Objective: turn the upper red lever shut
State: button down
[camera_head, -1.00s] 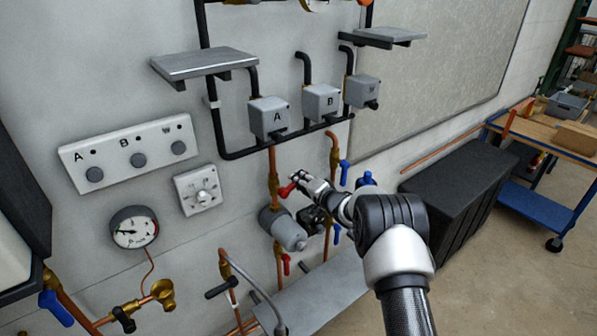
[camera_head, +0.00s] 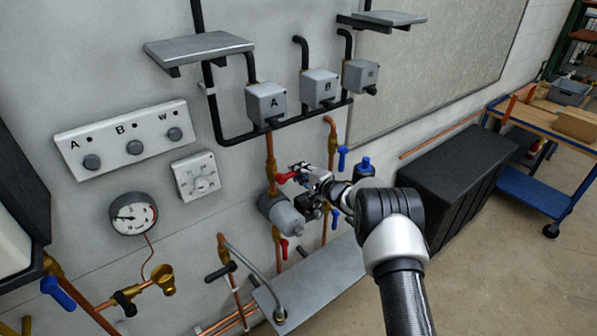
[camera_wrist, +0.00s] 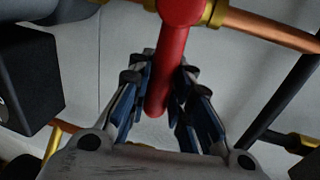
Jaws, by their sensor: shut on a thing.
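The upper red lever (camera_head: 286,177) sits on a copper pipe above the grey pump, and points out sideways toward my gripper. My gripper (camera_head: 297,172) is at the lever. In the wrist view the lever (camera_wrist: 168,75) hangs from the brass-fitted copper pipe (camera_wrist: 270,28), between the two blue-padded fingers of my gripper (camera_wrist: 160,98), which are shut on it. A lower red lever (camera_head: 284,249) is on the same pipe below the pump. In the head view my gripper partly hides the area right of the upper lever.
The grey pump (camera_head: 282,215) is just below my gripper. A second copper pipe with blue levers (camera_head: 342,158) stands close to the right. Grey boxes (camera_head: 266,101) hang above. A black chest (camera_head: 450,185) and floor lie to the right.

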jog(key=shift+s+f, duration=0.1)
jog(key=shift+f, duration=0.15)
jog(key=c, duration=1.8)
grip_release()
jog(key=shift+c, duration=0.2)
jog(key=o, duration=0.4)
jog(key=shift+r, duration=0.2)
jog(key=v, duration=1.2)
